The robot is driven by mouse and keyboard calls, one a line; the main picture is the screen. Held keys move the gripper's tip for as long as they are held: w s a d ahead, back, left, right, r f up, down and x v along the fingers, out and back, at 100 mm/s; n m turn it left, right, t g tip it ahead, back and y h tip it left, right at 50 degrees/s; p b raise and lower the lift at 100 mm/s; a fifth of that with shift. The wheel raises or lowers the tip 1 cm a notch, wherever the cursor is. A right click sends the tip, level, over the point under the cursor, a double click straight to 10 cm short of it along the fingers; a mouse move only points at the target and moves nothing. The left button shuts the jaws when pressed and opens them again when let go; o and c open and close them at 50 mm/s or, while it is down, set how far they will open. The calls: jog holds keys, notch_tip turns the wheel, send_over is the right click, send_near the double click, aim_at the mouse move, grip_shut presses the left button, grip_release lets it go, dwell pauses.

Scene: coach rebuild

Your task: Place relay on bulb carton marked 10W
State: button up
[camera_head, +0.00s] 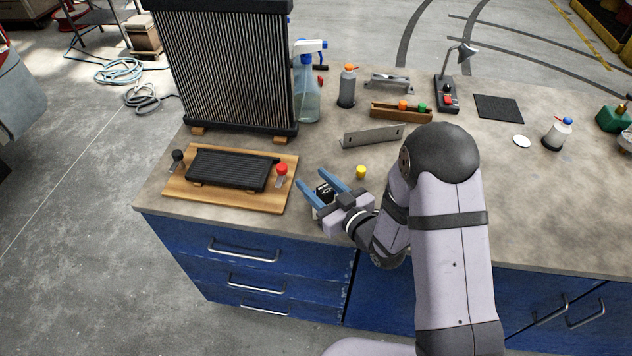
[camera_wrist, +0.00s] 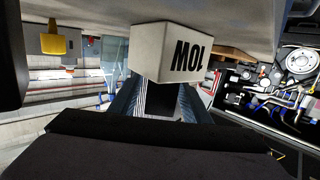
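My gripper (camera_head: 322,189) is above the front part of the workbench, right of the wooden board. Its two blue fingers flank a small black block with white marks, the relay (camera_head: 325,191). In the wrist view the dark relay (camera_wrist: 161,100) fills the gap between the fingers, so my gripper looks shut on it. A white carton (camera_wrist: 172,58) printed 10W shows upside down in the wrist view, just beyond the fingertips. It partly overlaps the relay there, and I cannot tell whether they touch. In the head view the carton is mostly or wholly hidden by my gripper.
A wooden board (camera_head: 180,190) with a black finned part (camera_head: 232,170) lies left of my gripper. A tall radiator (camera_head: 225,70) stands behind it. A small yellow piece (camera_head: 361,172) and a metal bracket (camera_head: 372,136) lie behind my gripper. The bench's right side has clear room.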

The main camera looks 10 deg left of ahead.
aim_at(329, 193)
jog(key=shift+r, duration=0.25)
jog(key=shift+s+d+f, duration=0.1)
jog(key=shift+s+d, duration=0.15)
jog(key=shift+d, duration=0.1)
jog(key=b+v, duration=0.1)
jog(key=v, duration=0.5)
jog(key=shift+s+d+b, duration=0.2)
jog(key=shift+s+b, duration=0.1)
jog(key=shift+b, duration=0.1)
jog(key=shift+s+d+r+p, duration=0.15)
jog(key=shift+r+p, duration=0.15)
jog(key=shift+p, duration=0.3)
jog(key=p+v, duration=0.2)
jog(key=p, duration=0.1)
jog(key=shift+p+v, duration=1)
jog(key=shift+f, duration=0.2)
